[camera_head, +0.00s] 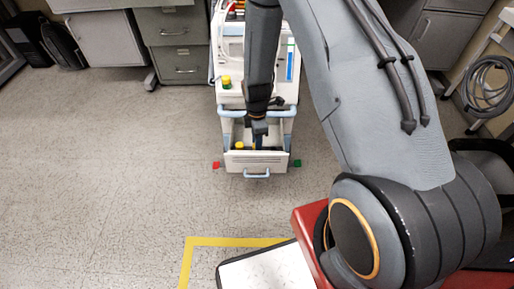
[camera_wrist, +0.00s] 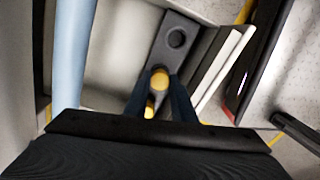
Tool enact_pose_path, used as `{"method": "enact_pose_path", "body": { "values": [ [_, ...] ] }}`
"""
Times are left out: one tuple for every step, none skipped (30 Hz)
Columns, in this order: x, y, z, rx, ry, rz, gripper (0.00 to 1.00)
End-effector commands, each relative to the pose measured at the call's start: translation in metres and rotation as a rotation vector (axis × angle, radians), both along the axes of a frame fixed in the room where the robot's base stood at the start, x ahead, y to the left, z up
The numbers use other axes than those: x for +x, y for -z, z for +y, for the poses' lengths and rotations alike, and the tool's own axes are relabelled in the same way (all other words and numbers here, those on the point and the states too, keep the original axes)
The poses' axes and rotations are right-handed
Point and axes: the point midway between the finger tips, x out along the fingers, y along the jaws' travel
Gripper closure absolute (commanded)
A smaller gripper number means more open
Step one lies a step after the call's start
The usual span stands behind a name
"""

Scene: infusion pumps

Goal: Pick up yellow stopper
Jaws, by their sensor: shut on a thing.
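My gripper (camera_wrist: 163,95) reaches down into the open drawer (camera_head: 257,160) of the pump cart. In the wrist view its two dark fingers are closed around a yellow stopper (camera_wrist: 160,78), whose round top shows between the fingertips. The stopper is over a dark strip (camera_wrist: 170,55) inside the drawer; I cannot tell whether it is lifted clear. A second yellow patch (camera_wrist: 149,108) shows nearer the palm, partly hidden by the fingers. In the head view my gripper (camera_head: 259,138) is over the drawer, with a yellow piece (camera_head: 239,146) to its left.
The dark strip has an empty round hole (camera_wrist: 177,38). A light blue bar (camera_wrist: 72,50) runs along the left in the wrist view. A yellow-and-green knob (camera_head: 225,82) stands on the cart. Red (camera_head: 216,165) and green (camera_head: 297,163) pieces flank the drawer. Floor to the left is clear.

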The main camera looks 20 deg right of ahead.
Motion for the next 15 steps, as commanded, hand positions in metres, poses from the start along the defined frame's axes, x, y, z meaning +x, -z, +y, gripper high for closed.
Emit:
{"method": "enact_pose_path", "body": {
  "values": [
    [0.0,0.0,0.0,0.0,0.0,0.0,1.0],
    [0.0,0.0,0.0,0.0,0.0,0.0,1.0],
    [0.0,0.0,0.0,0.0,0.0,0.0,1.0],
    [0.0,0.0,0.0,0.0,0.0,0.0,1.0],
    [0.0,-0.001,0.0,0.0,0.0,0.0,1.0],
    [0.0,-0.002,0.0,0.0,0.0,0.0,1.0],
    [0.0,-0.003,0.0,0.0,0.0,-0.001,1.0],
    [0.0,-0.006,0.0,0.0,0.0,-0.001,1.0],
    [0.001,-0.011,0.0,0.0,0.0,-0.002,1.0],
    [0.001,-0.015,0.0,0.0,0.0,-0.003,1.0],
    [0.001,-0.02,0.0,0.0,0.0,-0.003,1.0],
    [0.001,-0.027,0.0,0.0,0.0,-0.004,1.0],
    [0.001,-0.033,0.0,0.0,0.0,-0.004,1.0],
    [0.001,-0.039,0.0,0.0,0.0,-0.003,1.0],
    [0.001,-0.048,0.0,0.0,0.0,-0.003,1.0]
  ]
}}
